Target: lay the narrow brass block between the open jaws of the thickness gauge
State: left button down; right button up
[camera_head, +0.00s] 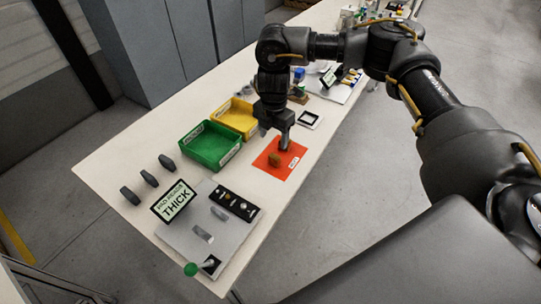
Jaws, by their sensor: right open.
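A brass block (275,159) is on the orange mat (291,165) in the middle of the table. My right gripper (284,147) points down over the mat, open, with its fingertips close beside the block. I cannot tell whether the block touches a finger. The thickness gauge (233,237) is a light grey plate at the table's near left end. Two grey jaws (203,234) stand apart on it with a gap between them. It carries a sign reading THICK (174,201) and a lever with a green knob (191,269). My left gripper is out of view.
A green bin (210,147) and a yellow bin (237,117) stand behind the mat. A black-framed square (309,120) and another device (335,84) lie farther along. The table is bare between mat and gauge.

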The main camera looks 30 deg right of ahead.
aim_at(275, 156)
jog(key=f, duration=0.2)
jog(key=shift+s+d+f, duration=0.2)
jog(key=shift+s+f, duration=0.1)
jog(key=shift+s, duration=0.1)
jog(key=shift+w+f, duration=0.25)
jog(key=shift+f, duration=1.1)
notch_tip(275, 156, down, 5)
jog(key=shift+r+p, duration=0.1)
jog(key=shift+p, duration=0.6)
jog(key=shift+w, duration=0.1)
jog(key=c, duration=1.2)
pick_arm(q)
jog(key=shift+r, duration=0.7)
